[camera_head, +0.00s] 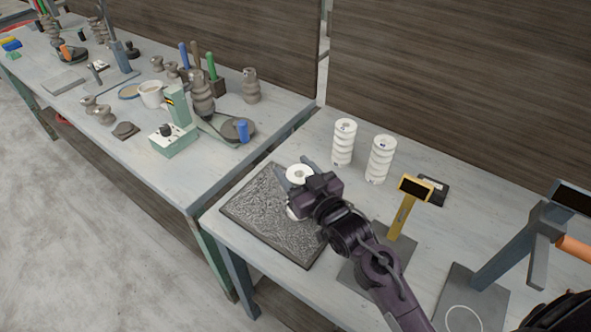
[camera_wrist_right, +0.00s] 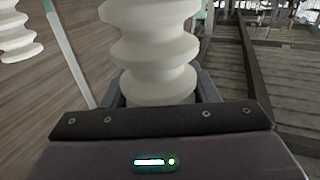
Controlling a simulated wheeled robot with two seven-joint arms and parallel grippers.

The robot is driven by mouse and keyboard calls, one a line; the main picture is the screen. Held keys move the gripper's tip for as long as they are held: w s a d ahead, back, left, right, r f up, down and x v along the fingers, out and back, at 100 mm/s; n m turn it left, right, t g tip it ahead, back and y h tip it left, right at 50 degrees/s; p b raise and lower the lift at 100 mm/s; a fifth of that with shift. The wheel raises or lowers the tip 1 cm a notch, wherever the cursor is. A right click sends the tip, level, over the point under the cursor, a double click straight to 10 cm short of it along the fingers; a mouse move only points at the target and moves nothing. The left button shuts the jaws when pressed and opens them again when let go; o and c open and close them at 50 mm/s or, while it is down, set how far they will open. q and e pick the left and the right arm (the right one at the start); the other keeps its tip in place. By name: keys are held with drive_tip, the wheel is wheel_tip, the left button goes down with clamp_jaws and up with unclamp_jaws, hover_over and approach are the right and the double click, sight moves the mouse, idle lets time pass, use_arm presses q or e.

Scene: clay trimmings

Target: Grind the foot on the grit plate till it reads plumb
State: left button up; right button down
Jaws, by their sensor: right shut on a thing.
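My right gripper (camera_head: 297,182) is shut on a white ribbed insulator (camera_head: 299,174) over the dark, rough grit plate (camera_head: 250,211). In the right wrist view the insulator (camera_wrist_right: 155,50) stands between the fingers, its lower end hidden by my gripper body. In the head view my gripper covers its middle, and I cannot tell whether its foot touches the plate. A yellow stand (camera_head: 404,213) with a dark display (camera_head: 415,187) is to the right of the plate; I cannot read anything on it. My left gripper is not in view.
Two white ribbed insulators (camera_head: 343,143) (camera_head: 381,159) stand behind my gripper. A grey stand (camera_head: 510,248) is at the right. The left bench (camera_head: 110,123) holds many tools and clay-coloured pieces.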

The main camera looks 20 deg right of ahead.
drive_tip(key=shift+f, duration=0.45)
idle(0.5)
drive_tip(key=shift+w+a, duration=0.1)
drive_tip(key=shift+w, duration=0.05)
drive_tip(key=shift+w+a+r, duration=0.1)
drive_tip(key=shift+w+a, duration=0.45)
drive_tip(key=shift+w, duration=0.15)
drive_tip(key=w+a, duration=0.2)
drive_tip(key=w+a+b, duration=0.1)
drive_tip(key=w, duration=0.1)
drive_tip(key=shift+w+a+f, duration=0.2)
drive_tip(key=shift+w+a, duration=0.05)
drive_tip(key=shift+a, duration=0.1)
idle(0.5)
drive_tip(key=shift+r, duration=0.1)
